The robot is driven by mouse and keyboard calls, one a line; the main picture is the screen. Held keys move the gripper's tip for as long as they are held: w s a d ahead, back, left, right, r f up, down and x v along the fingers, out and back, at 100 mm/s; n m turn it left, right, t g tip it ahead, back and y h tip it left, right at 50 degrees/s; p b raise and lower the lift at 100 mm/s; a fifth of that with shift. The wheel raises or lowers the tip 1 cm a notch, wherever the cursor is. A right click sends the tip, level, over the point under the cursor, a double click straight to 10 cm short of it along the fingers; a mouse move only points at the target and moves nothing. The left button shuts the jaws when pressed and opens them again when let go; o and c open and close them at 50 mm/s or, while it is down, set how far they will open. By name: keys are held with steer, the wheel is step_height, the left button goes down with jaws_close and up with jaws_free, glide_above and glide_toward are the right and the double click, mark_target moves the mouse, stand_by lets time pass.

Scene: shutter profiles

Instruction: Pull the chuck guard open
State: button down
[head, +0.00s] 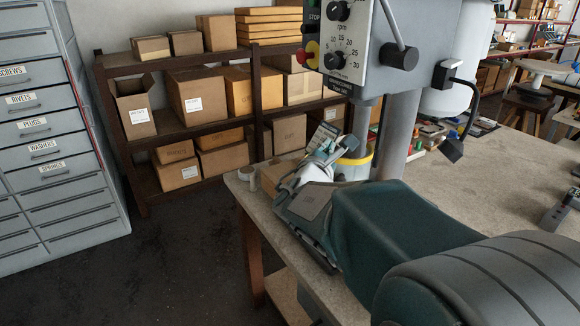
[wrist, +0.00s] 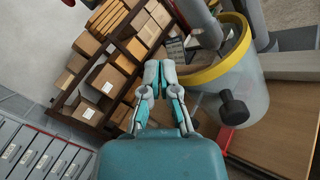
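The chuck guard (wrist: 245,85) is a clear, pale cylinder with a yellow rim and a black knob (wrist: 233,108) on its side. In the head view the guard (head: 352,170) sits under the drill press head, partly hidden behind my arm. My gripper (wrist: 158,72) has teal and grey fingers whose tips are together with nothing visible between them. In the wrist view it is left of the guard and its knob, apart from the knob. In the head view my gripper (head: 330,150) shows just left of the guard's yellow rim.
The drill press head (head: 350,45) with dials and a lever stands above the guard, beside its grey column (head: 400,130). Shelves of cardboard boxes (head: 200,95) and a drawer cabinet (head: 55,130) stand at left.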

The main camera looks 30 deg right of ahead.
steer(key=s+a+f+m+g+h, duration=0.2)
steer(key=a+f+m+g, duration=0.7)
steer(key=m, duration=0.4)
steer(key=r+x, duration=0.1)
steer(key=x, duration=0.8)
steer(key=shift+w+d+f, duration=0.25)
steer(key=shift+d, duration=0.1)
steer(key=shift+s, duration=0.1)
